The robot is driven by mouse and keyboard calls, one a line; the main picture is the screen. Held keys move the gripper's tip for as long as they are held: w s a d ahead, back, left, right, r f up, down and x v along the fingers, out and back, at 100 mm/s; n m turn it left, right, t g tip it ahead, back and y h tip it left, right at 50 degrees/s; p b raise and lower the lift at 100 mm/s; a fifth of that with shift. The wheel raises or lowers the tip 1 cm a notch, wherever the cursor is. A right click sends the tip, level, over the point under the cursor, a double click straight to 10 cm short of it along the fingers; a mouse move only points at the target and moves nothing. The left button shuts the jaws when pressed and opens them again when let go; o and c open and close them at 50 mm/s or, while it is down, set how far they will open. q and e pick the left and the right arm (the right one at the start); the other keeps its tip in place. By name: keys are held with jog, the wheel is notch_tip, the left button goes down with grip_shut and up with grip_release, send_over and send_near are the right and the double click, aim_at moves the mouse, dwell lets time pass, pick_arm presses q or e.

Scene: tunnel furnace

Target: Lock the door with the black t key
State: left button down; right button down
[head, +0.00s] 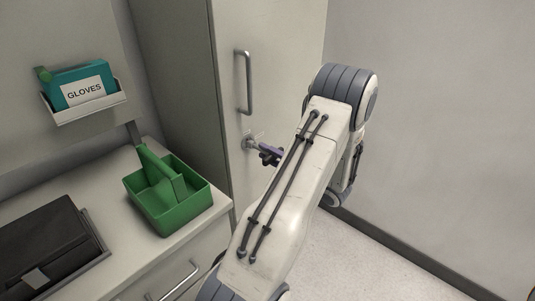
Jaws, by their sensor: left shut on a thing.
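The door (285,60) is a tall pale cabinet front that stands flush with its frame, with a vertical metal handle (248,82). Below the handle is a small metal lock fitting (250,142). My left gripper (268,154) shows only as a small dark, purplish part at the lock, beside the arm. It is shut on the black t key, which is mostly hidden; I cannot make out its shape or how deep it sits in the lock. My left arm covers the lower part of the door. My right gripper is not in view.
A counter (120,175) at the left holds a green carrier tray (165,215) and a black case (45,250). A glove box (82,88) sits in a wall holder above. Bare wall and open floor (350,260) lie at the right.

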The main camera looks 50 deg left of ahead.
pick_arm(q)
jog(key=shift+a+b, duration=0.35)
jog(key=shift+a, duration=0.05)
jog(key=shift+r+p, duration=0.1)
jog(key=shift+p, duration=0.2)
jog(key=m+p, duration=0.1)
jog(key=m, duration=0.1)
jog(key=shift+m, duration=0.3)
jog(key=shift+m+p, duration=0.4)
jog(key=shift+m, duration=0.3)
